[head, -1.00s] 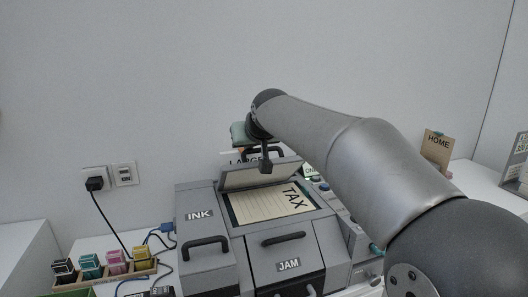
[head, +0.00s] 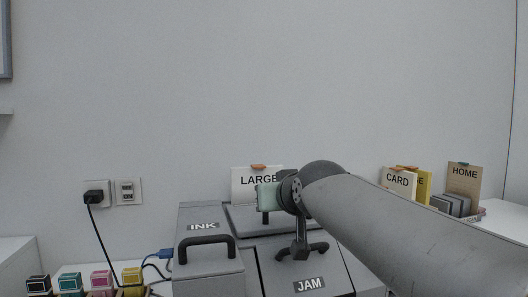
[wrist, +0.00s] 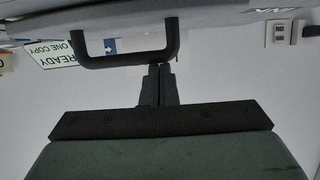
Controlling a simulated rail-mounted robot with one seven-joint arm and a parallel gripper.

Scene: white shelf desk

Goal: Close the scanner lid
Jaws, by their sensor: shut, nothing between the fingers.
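The scanner lid (head: 239,218) is grey and appears low and flat on the machine in the head view. My arm hides its right part, and no sheet shows under it. Any small gap at its edge cannot be judged. In the wrist view a black U-shaped handle (wrist: 130,58) stands on a grey surface, seen upside down. My gripper (wrist: 159,72) is shut and empty, with its fingertips close to the handle; contact cannot be told. In the head view the green hand is over the lid, in front of the LARGE card.
The INK cover (head: 206,262) with its handle is left of the lid, and the JAM panel (head: 309,284) is in front. A LARGE card (head: 250,181) stands behind. Ink cartridges (head: 101,279) sit at left; cards (head: 463,184) stand at right.

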